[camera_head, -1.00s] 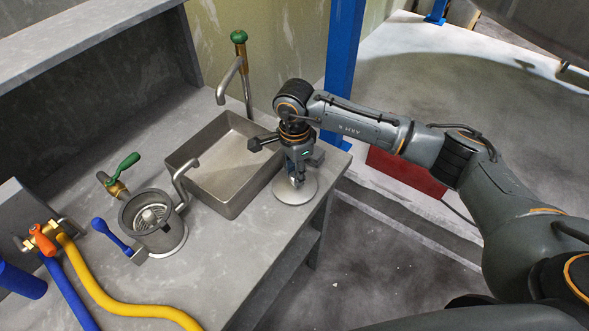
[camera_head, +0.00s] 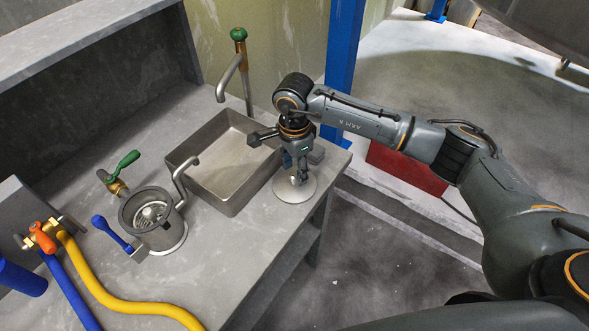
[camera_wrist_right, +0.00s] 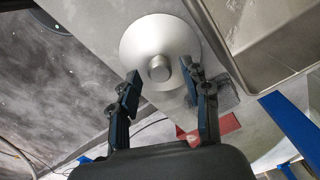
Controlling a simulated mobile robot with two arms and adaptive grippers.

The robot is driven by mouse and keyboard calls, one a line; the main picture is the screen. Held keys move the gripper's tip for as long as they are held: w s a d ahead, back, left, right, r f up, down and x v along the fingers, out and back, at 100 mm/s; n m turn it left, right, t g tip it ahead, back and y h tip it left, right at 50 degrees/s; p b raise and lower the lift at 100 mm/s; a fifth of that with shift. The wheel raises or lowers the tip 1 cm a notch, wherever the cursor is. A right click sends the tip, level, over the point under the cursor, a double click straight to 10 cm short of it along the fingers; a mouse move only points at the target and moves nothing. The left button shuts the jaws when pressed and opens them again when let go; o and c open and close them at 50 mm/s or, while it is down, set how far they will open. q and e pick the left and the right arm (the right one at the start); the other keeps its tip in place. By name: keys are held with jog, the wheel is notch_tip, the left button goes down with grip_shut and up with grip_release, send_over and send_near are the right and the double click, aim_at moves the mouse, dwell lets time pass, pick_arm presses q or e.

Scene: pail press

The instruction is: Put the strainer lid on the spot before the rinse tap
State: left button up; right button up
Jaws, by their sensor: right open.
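The strainer lid (camera_head: 293,190) is a pale round disc lying on the bench near its right edge, beside the sink. In the right wrist view the lid (camera_wrist_right: 143,38) shows its short round knob (camera_wrist_right: 159,68). My right gripper (camera_head: 299,178) is directly over the lid, pointing down. In the wrist view its two fingers (camera_wrist_right: 165,85) are apart, with the knob between and just beyond their tips; I cannot tell that they touch it. A tall tap with a green knob (camera_head: 239,62) stands behind the sink and may be the rinse tap. My left gripper is out of view.
A steel sink (camera_head: 232,205) is left of the lid. A metal pot (camera_head: 150,222) with a spout stands farther left, near green and blue levers. A yellow hose (camera_head: 105,299) crosses the bench front. A blue post (camera_head: 342,75) rises behind my right arm.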

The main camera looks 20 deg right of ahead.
aim_at(294, 173)
notch_tip(294, 173, up, 11)
jog(key=b, duration=0.2)
dwell(0.5)
